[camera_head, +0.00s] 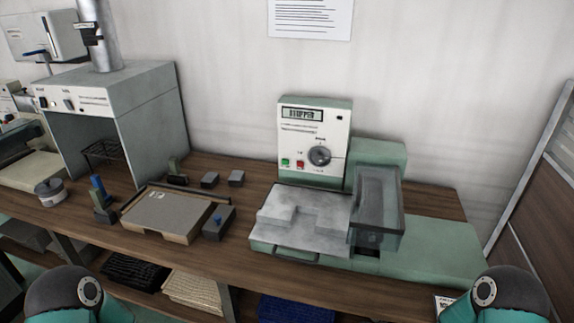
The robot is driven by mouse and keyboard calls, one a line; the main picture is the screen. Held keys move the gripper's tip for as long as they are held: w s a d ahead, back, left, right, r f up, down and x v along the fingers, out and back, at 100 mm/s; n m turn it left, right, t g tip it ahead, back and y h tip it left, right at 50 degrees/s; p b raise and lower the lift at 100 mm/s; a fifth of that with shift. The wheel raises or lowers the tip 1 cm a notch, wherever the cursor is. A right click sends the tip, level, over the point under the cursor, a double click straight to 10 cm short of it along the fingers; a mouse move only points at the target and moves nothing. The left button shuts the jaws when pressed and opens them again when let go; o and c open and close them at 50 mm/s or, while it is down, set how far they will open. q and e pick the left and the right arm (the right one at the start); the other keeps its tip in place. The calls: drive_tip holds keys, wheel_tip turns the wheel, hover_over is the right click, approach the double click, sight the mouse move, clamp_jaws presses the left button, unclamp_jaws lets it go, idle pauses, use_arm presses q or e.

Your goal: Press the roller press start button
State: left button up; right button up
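The roller press (424,243) stands on the right part of the wooden bench, pale green with an upright white control panel (295,143). A small display at the panel's top appears to read "STOPPED". Below it are a green button (285,163), a red button (299,164) and a dark round knob (319,156). A grey tray with raised blocks (286,235) sits at the press's front, beside a smoky clear cover (377,205). Neither gripper is in view.
A tan board (165,213) in a fixture with small dark blocks lies left of the press. A grey hood (140,100) with a metal duct stands farther left, near a small round tin (49,190).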

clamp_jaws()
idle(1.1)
